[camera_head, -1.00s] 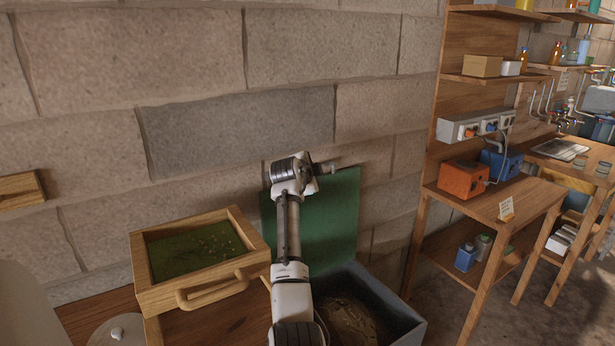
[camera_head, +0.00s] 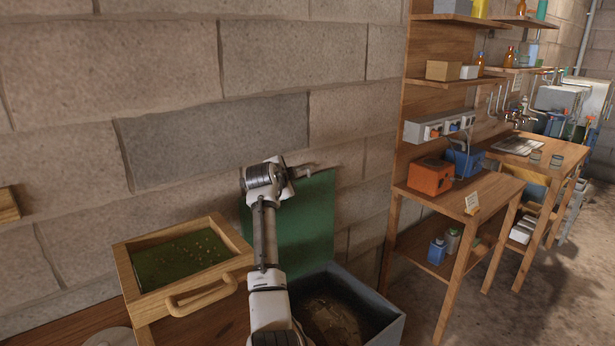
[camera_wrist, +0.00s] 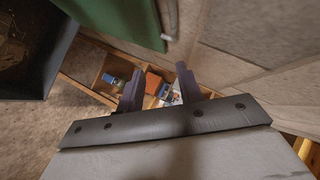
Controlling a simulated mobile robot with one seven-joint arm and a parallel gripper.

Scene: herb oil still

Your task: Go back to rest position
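My gripper (camera_head: 308,171) is raised in front of the stone wall, beside the upper edge of a green panel (camera_head: 305,225), and points to the right. In the wrist view its two dark fingers (camera_wrist: 160,86) stand apart with nothing held between them, so it is open. Through the gap I see distant shelf items, well beyond the fingertips. The green panel also shows in the wrist view (camera_wrist: 115,20) at the upper left, close to the gripper. My arm reaches up from the bottom of the head view.
A wooden tray with a handle (camera_head: 236,236) and green contents stands left of my arm. A dark open bin (camera_head: 383,318) is below right. A wooden shelf bench (camera_head: 425,201) with an orange box (camera_head: 431,178) and blue box (camera_head: 466,161) stands right. The floor (camera_head: 520,305) there is clear.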

